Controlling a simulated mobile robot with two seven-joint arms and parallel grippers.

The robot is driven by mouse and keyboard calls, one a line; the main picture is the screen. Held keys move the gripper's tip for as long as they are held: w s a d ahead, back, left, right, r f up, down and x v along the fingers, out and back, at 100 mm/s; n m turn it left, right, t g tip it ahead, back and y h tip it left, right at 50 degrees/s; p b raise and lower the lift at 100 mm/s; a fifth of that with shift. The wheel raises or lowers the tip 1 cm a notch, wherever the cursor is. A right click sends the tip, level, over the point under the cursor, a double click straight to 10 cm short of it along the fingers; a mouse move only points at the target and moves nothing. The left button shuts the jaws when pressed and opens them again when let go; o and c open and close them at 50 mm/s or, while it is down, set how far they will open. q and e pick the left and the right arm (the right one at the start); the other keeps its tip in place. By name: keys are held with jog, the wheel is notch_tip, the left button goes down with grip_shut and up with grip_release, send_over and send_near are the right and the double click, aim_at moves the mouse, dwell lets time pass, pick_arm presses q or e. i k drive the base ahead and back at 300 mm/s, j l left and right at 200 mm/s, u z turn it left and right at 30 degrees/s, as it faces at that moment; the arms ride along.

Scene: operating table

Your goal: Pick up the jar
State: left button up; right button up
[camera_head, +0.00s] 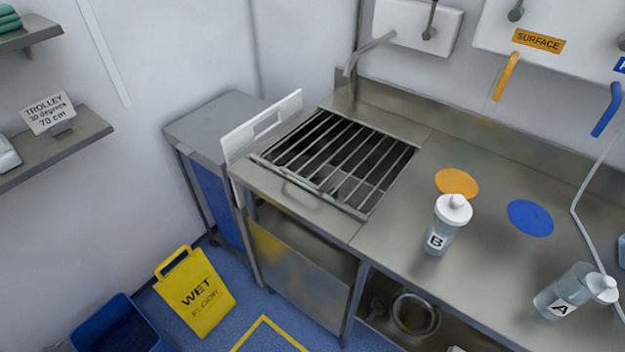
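The jar labelled B (440,234) stands upright just in front of an orange disc. The jar labelled A (563,298) is at the lower right; its white lid is toward the right. Neither of my grippers shows in the head view.
A barred sink grate (338,150) is left of jar B. An orange disc (457,181) and a blue disc (530,217) lie on the counter. A pale hose (574,208) runs down at the right. A yellow wet-floor sign (195,292) and a blue bin (118,325) stand on the floor.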

aim_at(568, 293)
jog(key=k+z, duration=0.2)
jog(key=z, duration=1.55)
